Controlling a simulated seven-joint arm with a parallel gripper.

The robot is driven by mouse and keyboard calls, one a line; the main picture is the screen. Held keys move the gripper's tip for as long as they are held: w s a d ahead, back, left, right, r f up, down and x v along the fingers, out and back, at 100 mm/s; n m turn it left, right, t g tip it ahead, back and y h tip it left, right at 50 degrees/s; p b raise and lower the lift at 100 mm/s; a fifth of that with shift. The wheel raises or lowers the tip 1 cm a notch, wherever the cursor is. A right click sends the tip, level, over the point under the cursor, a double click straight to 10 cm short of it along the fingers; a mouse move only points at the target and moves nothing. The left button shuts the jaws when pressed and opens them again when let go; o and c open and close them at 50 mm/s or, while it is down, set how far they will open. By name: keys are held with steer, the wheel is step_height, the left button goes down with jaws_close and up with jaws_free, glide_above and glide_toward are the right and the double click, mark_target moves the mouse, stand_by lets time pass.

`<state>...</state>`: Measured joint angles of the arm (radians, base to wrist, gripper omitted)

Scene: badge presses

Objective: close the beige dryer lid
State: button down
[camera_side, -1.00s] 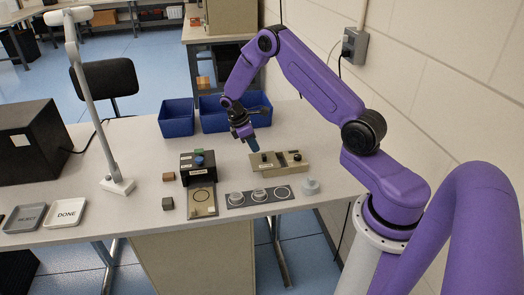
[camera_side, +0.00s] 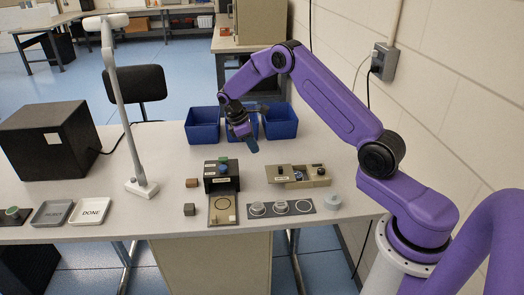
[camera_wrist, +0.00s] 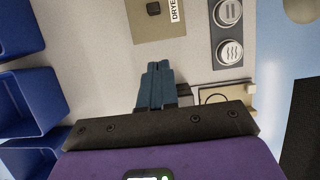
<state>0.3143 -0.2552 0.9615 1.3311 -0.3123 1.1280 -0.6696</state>
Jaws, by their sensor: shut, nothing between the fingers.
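The beige dryer (camera_side: 320,181) sits on the table right of the black press. Its flat beige lid (camera_side: 271,172), with a dark knob, lies over toward the left, and part of the inside shows to its right, so it is open. In the wrist view the lid (camera_wrist: 143,28) is at the top edge, with its black knob and a cut-off label. My gripper (camera_side: 253,147) is shut and empty, in the air behind and left of the lid. In the wrist view my blue fingers (camera_wrist: 156,68) are together, apart from the lid.
The black press (camera_side: 221,184) with a beige plate stands left of the dryer. A grey strip (camera_side: 281,216) with white discs lies in front, a pale knobbed piece (camera_side: 333,201) at its right. Blue bins (camera_side: 202,132) stand behind. A lamp (camera_side: 141,187) and trays (camera_side: 91,218) are farther left.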

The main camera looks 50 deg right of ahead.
glide_toward(278, 171)
steer(key=f, duration=0.1)
steer(key=a+f, duration=0.1)
steer(key=w+a+f, duration=0.1)
steer(key=f, duration=0.1)
steer(key=shift+w, duration=0.1)
steer(key=shift+s+d+f, duration=0.2)
steer(key=shift+s+d, duration=0.3)
steer(key=shift+s, duration=0.05)
steer(key=shift+s+d+f, duration=0.15)
steer(key=shift+s+d, duration=0.8)
steer(key=shift+d, duration=0.05)
steer(key=s+d, duration=0.4)
steer(key=shift+s+d, duration=0.3)
steer(key=shift+s, duration=0.05)
